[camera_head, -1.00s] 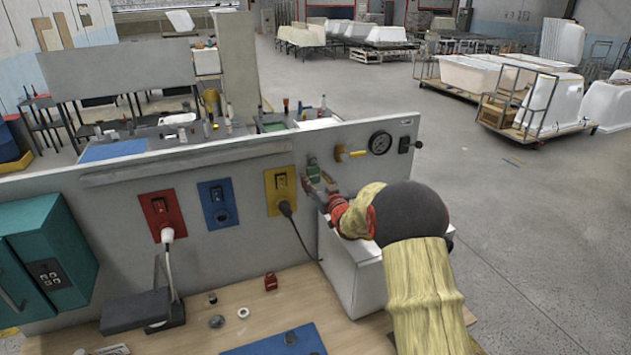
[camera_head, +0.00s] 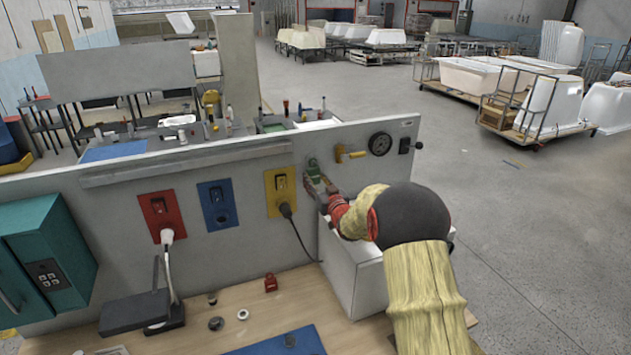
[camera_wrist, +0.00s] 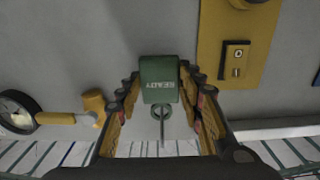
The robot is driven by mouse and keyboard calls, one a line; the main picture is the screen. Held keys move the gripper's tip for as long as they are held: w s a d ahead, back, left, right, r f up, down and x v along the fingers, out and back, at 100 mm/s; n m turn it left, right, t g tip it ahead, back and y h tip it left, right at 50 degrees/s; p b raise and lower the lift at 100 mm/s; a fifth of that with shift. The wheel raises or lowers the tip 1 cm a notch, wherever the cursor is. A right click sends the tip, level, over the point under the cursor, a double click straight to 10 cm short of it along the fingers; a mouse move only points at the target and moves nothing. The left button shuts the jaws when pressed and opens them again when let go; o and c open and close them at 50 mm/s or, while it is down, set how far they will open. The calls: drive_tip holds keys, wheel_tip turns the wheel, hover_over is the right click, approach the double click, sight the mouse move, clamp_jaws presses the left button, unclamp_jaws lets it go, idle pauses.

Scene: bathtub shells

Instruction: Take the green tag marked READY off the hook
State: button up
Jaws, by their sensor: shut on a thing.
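The green tag (camera_wrist: 158,72) shows in the wrist view, its READY lettering upside down. It also shows small at the panel in the head view (camera_head: 312,166). My gripper (camera_wrist: 160,84) is shut on the tag, with a finger at each side. A metal ring and thin stem (camera_wrist: 162,116) show at the tag's lettered end. I cannot tell whether the ring still bears on the hook. In the head view, my gripper (camera_head: 318,184) is at the grey panel, partly hidden by my arm.
The yellow switch plate (camera_head: 281,190) with a plugged black cable is left of my gripper. A yellow-handled valve (camera_head: 347,154) and a round gauge (camera_head: 380,143) are to its right. A white box (camera_head: 352,262) stands below my arm. A red padlock-like item (camera_head: 271,282) lies on the bench.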

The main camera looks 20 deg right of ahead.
drive_tip(key=shift+c, duration=0.8)
drive_tip(key=shift+r, duration=0.2)
drive_tip(key=shift+r, duration=0.35)
drive_tip(key=shift+r, duration=0.6)
drive_tip(key=shift+s, duration=0.15)
drive_tip(key=shift+s+r, duration=0.1)
drive_tip(key=shift+s, duration=0.4)
drive_tip(key=s+b, duration=0.2)
drive_tip(key=s, duration=0.4)
drive_tip(key=shift+f+b, duration=0.25)
drive_tip(key=shift+b, duration=0.1)
drive_tip(key=shift+s, duration=0.15)
